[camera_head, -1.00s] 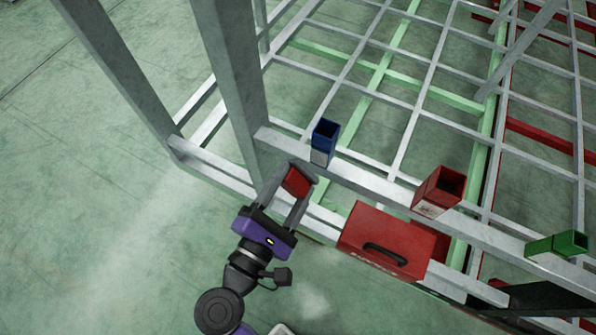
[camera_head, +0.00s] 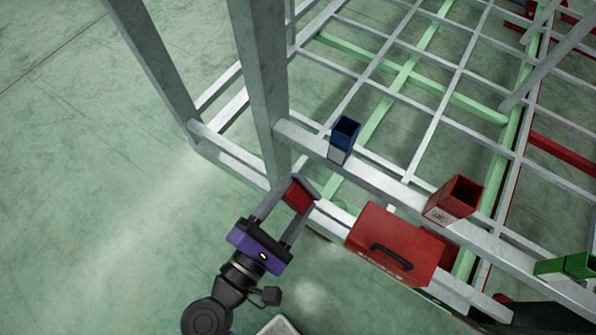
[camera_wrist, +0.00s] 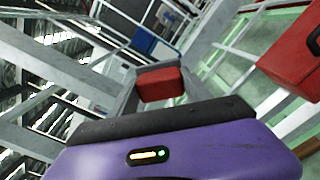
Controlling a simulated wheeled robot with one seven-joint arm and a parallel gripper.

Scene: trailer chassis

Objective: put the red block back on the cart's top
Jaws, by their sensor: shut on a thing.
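The red block (camera_head: 298,196) is held between the two grey fingers of my gripper (camera_head: 294,190), which is shut on it. In the head view the block appears in front of the foot of a grey upright post, close to the frame's edge rail; I cannot tell whether it touches the frame. The wrist view shows the red block (camera_wrist: 160,84) between the fingertips, beyond my purple gripper body. I cannot make out the cart's top with certainty in either view.
The grey trailer frame (camera_head: 385,188) with upright posts fills the right side. A blue holder (camera_head: 344,137), a red holder (camera_head: 454,198) and a green holder (camera_head: 566,266) sit along its rail. A red toolbox (camera_head: 392,243) is right of my gripper. The floor at left is clear.

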